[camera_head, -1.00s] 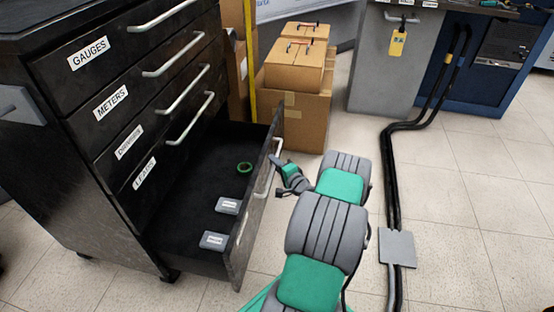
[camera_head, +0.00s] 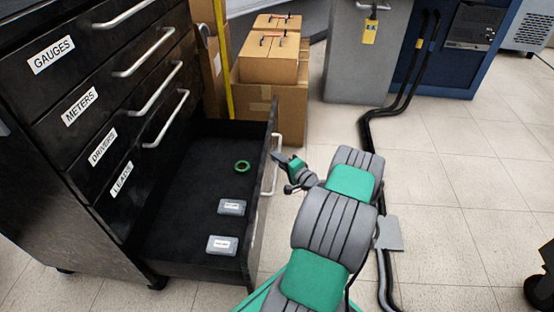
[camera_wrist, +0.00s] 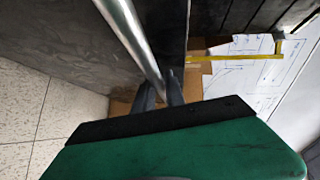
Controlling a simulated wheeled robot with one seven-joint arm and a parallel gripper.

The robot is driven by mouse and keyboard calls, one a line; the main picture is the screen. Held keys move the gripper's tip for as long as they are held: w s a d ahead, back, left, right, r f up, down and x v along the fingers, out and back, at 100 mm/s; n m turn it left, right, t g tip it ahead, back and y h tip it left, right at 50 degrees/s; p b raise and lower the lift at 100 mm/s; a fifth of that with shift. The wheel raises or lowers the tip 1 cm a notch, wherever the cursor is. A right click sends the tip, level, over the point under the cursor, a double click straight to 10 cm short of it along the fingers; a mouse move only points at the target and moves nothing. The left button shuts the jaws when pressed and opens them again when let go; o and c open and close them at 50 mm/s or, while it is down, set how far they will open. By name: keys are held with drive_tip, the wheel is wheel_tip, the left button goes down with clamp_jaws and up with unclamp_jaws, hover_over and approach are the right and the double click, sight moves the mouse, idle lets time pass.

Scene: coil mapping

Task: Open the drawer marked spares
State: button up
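The black cabinet's bottom drawer (camera_head: 190,185) stands pulled out. Its front faces away from the head camera, so I cannot read a label on it. Its silver handle (camera_head: 277,165) shows on the outer face, and also in the wrist view (camera_wrist: 128,32). My gripper (camera_head: 277,157) is at the far end of this handle. In the wrist view the two dark fingers (camera_wrist: 160,92) sit close on either side of the bar and look closed on it. Inside the drawer lie a green ring (camera_head: 243,166) and two small grey labelled boxes (camera_head: 231,207) (camera_head: 222,245).
Above are shut drawers marked GAUGES (camera_head: 50,54), METERS (camera_head: 80,106), DRIVERS (camera_head: 103,147) and LEADS (camera_head: 122,180). Cardboard boxes (camera_head: 268,100) stand just beyond the open drawer. Black cables (camera_head: 368,135) and a grey plate (camera_head: 389,233) lie on the floor.

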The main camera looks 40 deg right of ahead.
drive_tip(key=shift+o, duration=0.3)
drive_tip(key=s+r+p, duration=0.1)
drive_tip(key=s+p, duration=0.1)
drive_tip(key=s, duration=0.5)
drive_tip(key=shift+s+a+p, duration=0.25)
drive_tip(key=shift+s+p, duration=0.05)
drive_tip(key=shift+s, duration=0.1)
